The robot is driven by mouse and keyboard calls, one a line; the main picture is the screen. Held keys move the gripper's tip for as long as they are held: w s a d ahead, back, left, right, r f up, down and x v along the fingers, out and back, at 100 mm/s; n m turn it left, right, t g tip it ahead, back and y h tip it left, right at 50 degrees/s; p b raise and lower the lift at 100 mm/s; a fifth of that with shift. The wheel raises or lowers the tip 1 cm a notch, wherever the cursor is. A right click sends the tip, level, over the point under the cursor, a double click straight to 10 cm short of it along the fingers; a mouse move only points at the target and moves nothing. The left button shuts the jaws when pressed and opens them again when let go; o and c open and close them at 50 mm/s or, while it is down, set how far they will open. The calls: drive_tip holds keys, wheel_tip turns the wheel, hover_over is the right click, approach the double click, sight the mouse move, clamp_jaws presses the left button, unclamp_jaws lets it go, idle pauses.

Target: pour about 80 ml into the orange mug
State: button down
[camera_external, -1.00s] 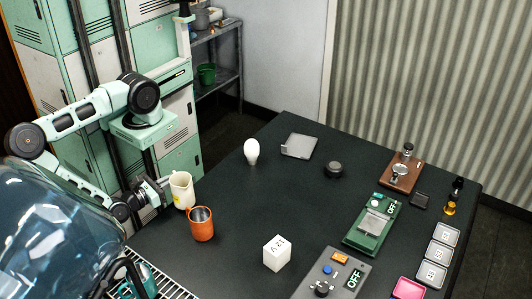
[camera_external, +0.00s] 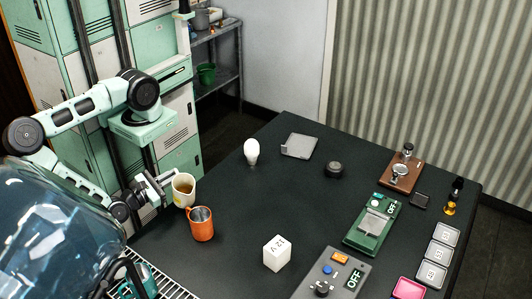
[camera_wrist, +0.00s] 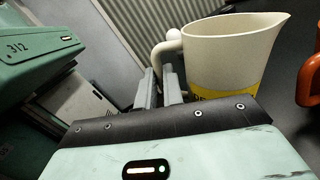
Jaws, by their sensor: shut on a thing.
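The orange mug (camera_external: 202,226) stands upright on the dark table, near its left edge. My gripper (camera_external: 164,186) is shut on the pitcher's handle, at the pitcher's left. In the wrist view the pitcher (camera_wrist: 226,55) shows a yellow band low on its side, and its spout points right. The jaws (camera_wrist: 160,85) are at its handle. Part of the orange mug (camera_wrist: 309,80) shows at the right edge.
A white 12 V block (camera_external: 277,254), a white bulb (camera_external: 251,151) and a grey control box (camera_external: 333,277) stand on the table (camera_external: 230,265). A large clear blue jug (camera_external: 60,230) fills the lower left. The middle of the table is mostly clear.

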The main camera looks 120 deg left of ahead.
sight(175, 180)
drive_tip(key=w+r+m, duration=0.1)
drive_tip(key=w+d+r+m, duration=0.1)
drive_tip(key=w+r+m, duration=0.1)
drive_tip(key=r+m, duration=0.1)
drive_tip(key=shift+w+d+t+p, duration=0.2)
drive_tip(key=shift+d+t+p, duration=0.05)
drive_tip(key=shift+t+p, duration=0.15)
drive_tip(key=shift+w+d+r+m+t+y, duration=0.2)
drive_tip(key=shift+w+r+m, duration=0.15)
drive_tip(key=shift+r+m, duration=0.4)
drive_tip(key=shift+w+d+r+m+t+y, duration=0.1)
drive_tip(key=shift+w+r+m+t, duration=0.15)
drive_tip(key=shift+r+m, duration=0.45)
drive_tip(key=shift+w+r+m, duration=0.1)
drive_tip(key=shift+w+m, duration=0.1)
drive_tip(key=shift+m, duration=0.35)
drive_tip(key=shift+w+d+r+m, duration=0.1)
drive_tip(key=shift+w+r+m, duration=0.15)
drive_tip(key=shift+m, duration=0.25)
drive_tip(key=shift+r, duration=0.25)
drive_tip(key=shift+w+d+r+m+t, duration=0.25)
drive_tip(key=shift+w+r+m, duration=0.2)
drive_tip(key=shift+m, duration=0.4)
drive_tip(key=shift+w+d+r+m+t, duration=0.15)
drive_tip(key=shift+w+r+m+t, duration=0.25)
drive_tip(key=shift+m, duration=0.45)
